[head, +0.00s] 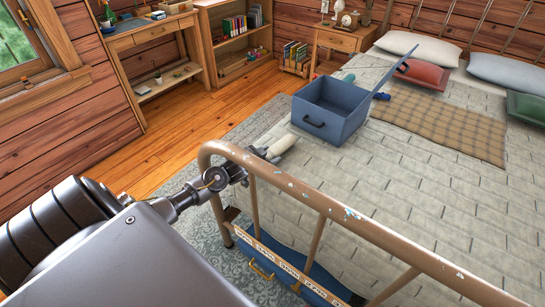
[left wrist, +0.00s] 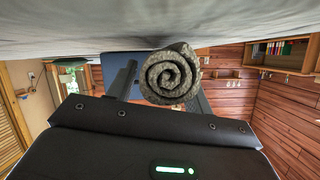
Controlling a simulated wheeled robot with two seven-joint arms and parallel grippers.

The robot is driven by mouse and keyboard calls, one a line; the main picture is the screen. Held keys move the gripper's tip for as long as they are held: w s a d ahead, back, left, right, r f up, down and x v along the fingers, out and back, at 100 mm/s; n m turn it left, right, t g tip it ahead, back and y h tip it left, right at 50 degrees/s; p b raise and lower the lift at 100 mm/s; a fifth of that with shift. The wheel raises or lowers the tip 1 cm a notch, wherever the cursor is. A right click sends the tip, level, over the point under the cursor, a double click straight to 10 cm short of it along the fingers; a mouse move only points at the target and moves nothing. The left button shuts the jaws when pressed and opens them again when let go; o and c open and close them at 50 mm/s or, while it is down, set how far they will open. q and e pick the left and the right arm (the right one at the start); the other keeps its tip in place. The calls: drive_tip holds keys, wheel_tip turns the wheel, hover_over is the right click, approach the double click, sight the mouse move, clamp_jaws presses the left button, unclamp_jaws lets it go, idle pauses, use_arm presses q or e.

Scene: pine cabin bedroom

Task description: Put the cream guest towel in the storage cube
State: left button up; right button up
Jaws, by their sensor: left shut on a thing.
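The cream guest towel (head: 283,146) is rolled up, just past the bed's foot rail in the head view. My left gripper (head: 264,154) is shut on it. In the left wrist view the towel's spiral end (left wrist: 172,74) shows in shadow between the fingers. My right gripper is not in view.
The metal foot rail (head: 345,213) of the bed runs under and right of my left gripper. A checked blanket (head: 440,122), a red cushion (head: 418,75) and pillows (head: 418,47) lie farther back. The grey bedspread (head: 400,190) before the cube is clear.

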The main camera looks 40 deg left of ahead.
use_arm(q)
drive_tip(key=shift+s+r, duration=0.3)
drive_tip(key=shift+w+d+f, duration=0.1)
drive_tip(key=shift+w+f, duration=0.1)
drive_tip(key=shift+w, duration=0.05)
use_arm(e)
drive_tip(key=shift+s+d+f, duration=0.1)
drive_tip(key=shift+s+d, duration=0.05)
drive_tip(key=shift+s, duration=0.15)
use_arm(q)
drive_tip(key=shift+s, duration=0.1)
drive_tip(key=shift+f, duration=0.2)
drive_tip(key=o, duration=0.7)
drive_tip(key=shift+o, duration=1.4)
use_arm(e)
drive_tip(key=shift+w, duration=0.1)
